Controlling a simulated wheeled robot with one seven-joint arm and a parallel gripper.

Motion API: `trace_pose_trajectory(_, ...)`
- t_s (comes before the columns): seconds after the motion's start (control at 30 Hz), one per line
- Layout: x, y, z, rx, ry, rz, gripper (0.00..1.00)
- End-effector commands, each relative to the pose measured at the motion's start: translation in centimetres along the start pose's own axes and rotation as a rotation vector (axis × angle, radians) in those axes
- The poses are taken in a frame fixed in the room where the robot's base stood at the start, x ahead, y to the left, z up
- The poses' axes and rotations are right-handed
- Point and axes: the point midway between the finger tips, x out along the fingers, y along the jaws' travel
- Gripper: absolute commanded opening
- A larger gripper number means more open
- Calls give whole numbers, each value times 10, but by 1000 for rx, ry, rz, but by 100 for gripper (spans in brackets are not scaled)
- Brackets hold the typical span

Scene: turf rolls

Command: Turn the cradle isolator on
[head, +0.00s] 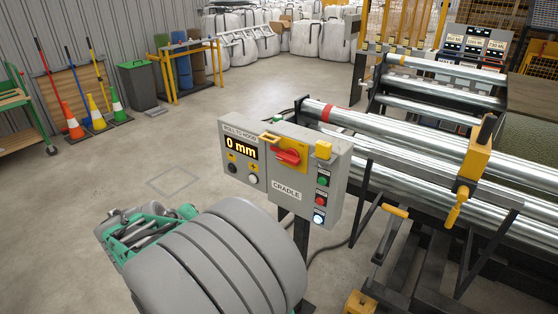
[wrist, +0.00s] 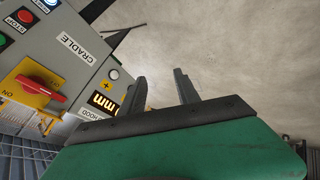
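The cradle isolator (head: 289,157) is a red rotary handle on a yellow plate, on the grey control box marked CRADLE (head: 286,190). Its handle lies roughly level across the plate in the head view. In the wrist view the red handle (wrist: 40,88) shows at the left, with the box turned nearly upside down. My gripper (wrist: 160,77) has its two dark fingers apart with nothing between them. It points past the box, over bare floor, to the right of the isolator and not touching it. In the head view my gripper's fingers cannot be made out.
The box has a display (head: 241,147) reading 0 mm and a column of buttons (head: 321,199). A roller frame (head: 430,145) with a yellow clamp (head: 475,150) stands to its right. Cones (head: 96,112) and a bin (head: 138,86) stand at the back left. Open floor (head: 190,150) lies left of the box.

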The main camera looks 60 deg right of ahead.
Motion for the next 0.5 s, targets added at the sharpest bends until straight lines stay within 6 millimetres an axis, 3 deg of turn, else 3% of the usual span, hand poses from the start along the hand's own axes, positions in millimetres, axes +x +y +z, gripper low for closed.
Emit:
trace_pose_trajectory(0.03, 35, 54, 5, -20, -25, 184, 38)
trace_pose_trajectory(0.1, 60, 134, 12, -107, -55, 458, 38)
trace_pose_trajectory(0.2, 66, 208, 23, -277, -120, 748, 38)
trace_pose_trajectory(0.3, 61, 241, 26, -404, -168, 901, 38)
trace_pose_trajectory(0.5, 67, 267, 24, -448, -185, 952, 38)
